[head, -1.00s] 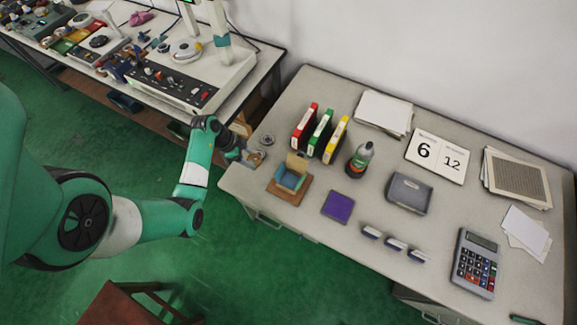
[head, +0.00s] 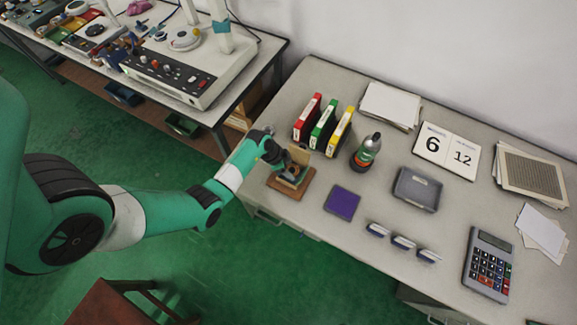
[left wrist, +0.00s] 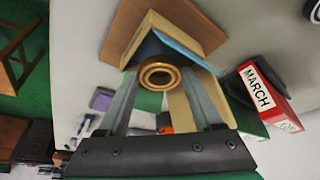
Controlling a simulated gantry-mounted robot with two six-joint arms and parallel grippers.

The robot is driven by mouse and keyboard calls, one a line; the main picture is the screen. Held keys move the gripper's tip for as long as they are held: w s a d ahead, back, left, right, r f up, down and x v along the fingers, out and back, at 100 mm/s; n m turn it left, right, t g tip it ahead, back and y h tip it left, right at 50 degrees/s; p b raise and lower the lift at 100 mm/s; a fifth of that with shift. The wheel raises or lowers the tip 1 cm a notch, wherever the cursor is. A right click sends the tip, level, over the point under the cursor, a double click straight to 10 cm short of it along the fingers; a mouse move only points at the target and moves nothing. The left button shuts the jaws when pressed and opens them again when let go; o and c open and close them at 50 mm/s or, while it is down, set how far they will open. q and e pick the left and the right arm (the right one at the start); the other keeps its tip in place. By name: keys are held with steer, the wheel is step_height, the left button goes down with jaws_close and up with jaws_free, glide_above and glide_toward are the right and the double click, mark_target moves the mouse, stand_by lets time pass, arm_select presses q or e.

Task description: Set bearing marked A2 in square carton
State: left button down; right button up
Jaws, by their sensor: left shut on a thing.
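My left gripper (head: 284,165) is at the square carton (head: 299,155) in the head view. In the left wrist view its two fingers (left wrist: 160,76) are shut on a bearing ring (left wrist: 159,86), bronze-coloured with a dark centre; no marking is readable on it. The carton, blue inside with an open flap, stands on a brown wooden board (head: 279,187). In the left wrist view the carton (left wrist: 135,42) lies just beyond the ring. I cannot tell whether the ring is above the carton or inside its rim. My right gripper is not in view.
Red, green and yellow binders (head: 323,125) stand close behind the carton; the red one (left wrist: 268,91) reads MARCH. The table's front edge is near the carton.

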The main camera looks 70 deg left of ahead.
arm_select(q)
steer(key=shift+f, duration=0.5)
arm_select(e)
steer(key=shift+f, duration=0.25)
arm_select(q)
steer(key=shift+f, duration=0.6)
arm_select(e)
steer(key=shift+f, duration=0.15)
arm_select(q)
steer(key=shift+c, duration=1.7)
jaws_free()
steer(key=shift+r, duration=0.3)
steer(key=p+v, duration=0.6)
steer(key=v, duration=0.6)
steer(key=shift+r, duration=0.3)
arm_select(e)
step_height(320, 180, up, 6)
